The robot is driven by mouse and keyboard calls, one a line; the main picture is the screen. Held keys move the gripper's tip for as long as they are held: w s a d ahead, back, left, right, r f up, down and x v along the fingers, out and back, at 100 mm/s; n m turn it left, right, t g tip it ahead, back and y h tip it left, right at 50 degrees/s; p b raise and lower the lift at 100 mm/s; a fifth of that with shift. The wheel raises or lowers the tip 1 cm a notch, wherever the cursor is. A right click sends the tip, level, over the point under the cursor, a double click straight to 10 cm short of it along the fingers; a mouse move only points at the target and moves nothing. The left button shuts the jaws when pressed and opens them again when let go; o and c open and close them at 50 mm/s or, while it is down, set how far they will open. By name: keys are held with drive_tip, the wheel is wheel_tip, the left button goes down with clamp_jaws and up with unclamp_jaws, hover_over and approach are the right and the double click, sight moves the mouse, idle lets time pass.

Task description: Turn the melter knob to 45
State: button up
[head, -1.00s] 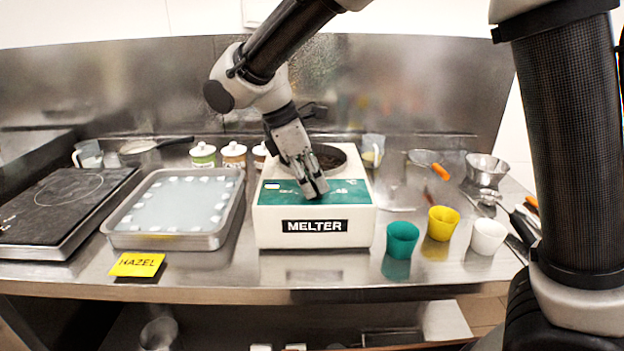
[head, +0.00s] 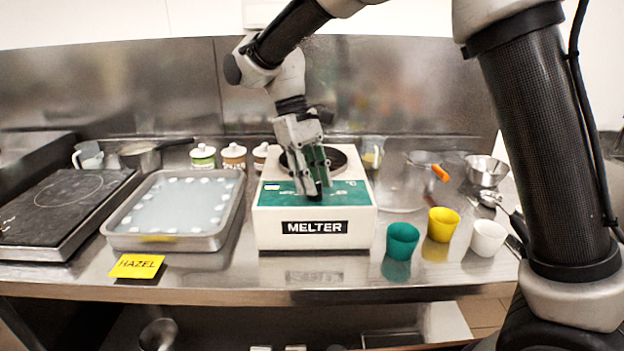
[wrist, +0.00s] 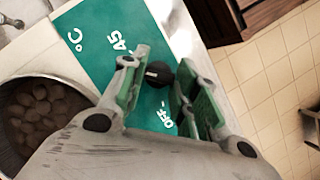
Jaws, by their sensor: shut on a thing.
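The melter (head: 315,227) is a white box with a green top panel and a black MELTER label, standing at the middle of the counter. Its small black knob (wrist: 158,73) sits on the green panel, between the printed 45 (wrist: 116,41) and OFF (wrist: 166,117) in the wrist view. My gripper (head: 312,190) points down onto the panel from above and is shut on the knob, one finger on each side. The fingers partly hide the knob in the head view. I cannot clearly tell where the knob points.
The melter's round pot (wrist: 40,115) holds brown pieces, behind the gripper. A steel tray (head: 120,238) and a yellow HAZEL card (head: 136,266) lie to the left. Green (head: 401,241), yellow (head: 443,224) and white (head: 488,237) cups stand to the right.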

drive_tip(key=m, duration=0.2)
drive_tip(key=m+y, duration=0.1)
drive_tip(key=m, duration=0.1)
drive_tip(key=shift+w+d+m+g+y, duration=0.1)
drive_tip(key=shift+m+g+y, duration=0.2)
drive_tip(key=shift+g, duration=0.1)
idle(0.4)
drive_tip(key=o, duration=1)
drive_tip(key=v, duration=1.2)
